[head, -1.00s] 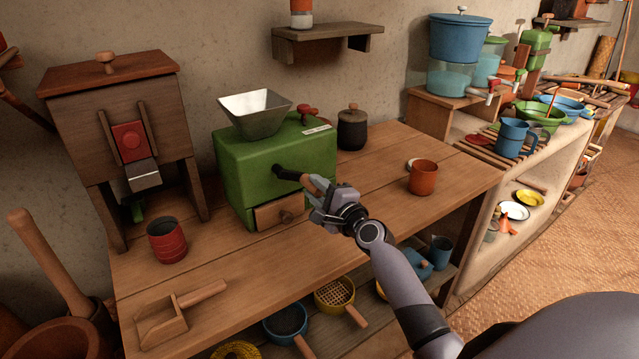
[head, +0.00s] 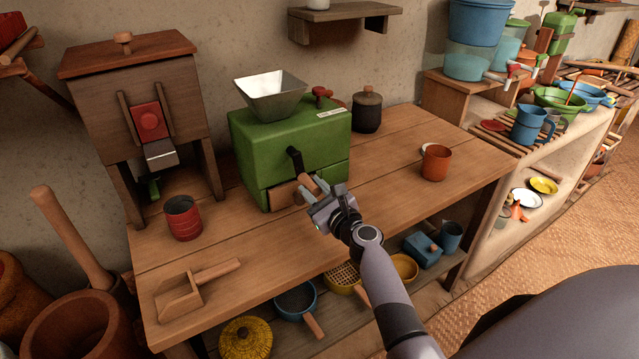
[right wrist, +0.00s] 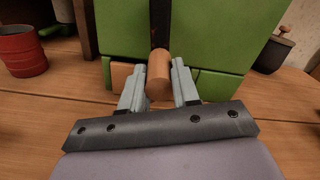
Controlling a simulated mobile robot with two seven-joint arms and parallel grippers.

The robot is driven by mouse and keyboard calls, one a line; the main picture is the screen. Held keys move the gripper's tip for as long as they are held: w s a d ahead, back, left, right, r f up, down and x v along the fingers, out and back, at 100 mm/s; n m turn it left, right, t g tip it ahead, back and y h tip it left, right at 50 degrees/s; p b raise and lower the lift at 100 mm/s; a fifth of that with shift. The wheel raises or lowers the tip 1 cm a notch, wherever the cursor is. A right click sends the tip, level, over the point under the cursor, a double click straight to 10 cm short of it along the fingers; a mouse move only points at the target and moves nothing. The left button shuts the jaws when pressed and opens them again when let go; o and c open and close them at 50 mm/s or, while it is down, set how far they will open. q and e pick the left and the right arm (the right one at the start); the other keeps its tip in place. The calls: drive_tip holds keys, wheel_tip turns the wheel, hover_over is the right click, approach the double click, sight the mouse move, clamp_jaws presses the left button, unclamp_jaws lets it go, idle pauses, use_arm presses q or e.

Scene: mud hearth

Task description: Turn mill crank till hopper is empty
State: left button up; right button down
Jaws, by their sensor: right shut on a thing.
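The green mill (head: 275,150) stands on the wooden table with a metal hopper (head: 270,95) on top. The inside of the hopper that shows looks bare, but its bottom is hard to see. The black crank (head: 295,160) on the mill's front hangs downward, with a wooden handle at its end (right wrist: 159,75). My right gripper (head: 316,190) is shut on the crank handle, with one finger on each side of it in the right wrist view (right wrist: 158,88). Behind the handle is the mill's small wooden drawer (head: 283,196). My left gripper is not in view.
A red cup (head: 183,218) and a wooden scoop (head: 185,297) are at the table's left. An orange cup (head: 435,163) stands at its right, and a dark lidded jar (head: 367,110) behind the mill. Bare table (head: 385,190) lies right of the mill.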

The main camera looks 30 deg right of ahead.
drive_tip(key=shift+a+r+m+p, duration=0.1)
drive_tip(key=shift+a+m+p, duration=0.25)
drive_tip(key=shift+m, duration=0.35)
drive_tip(key=shift+a+m+p, duration=0.1)
drive_tip(key=shift+a+m, duration=0.35)
drive_tip(key=shift+m, duration=0.25)
drive_tip(key=c, duration=0.8)
unclamp_jaws()
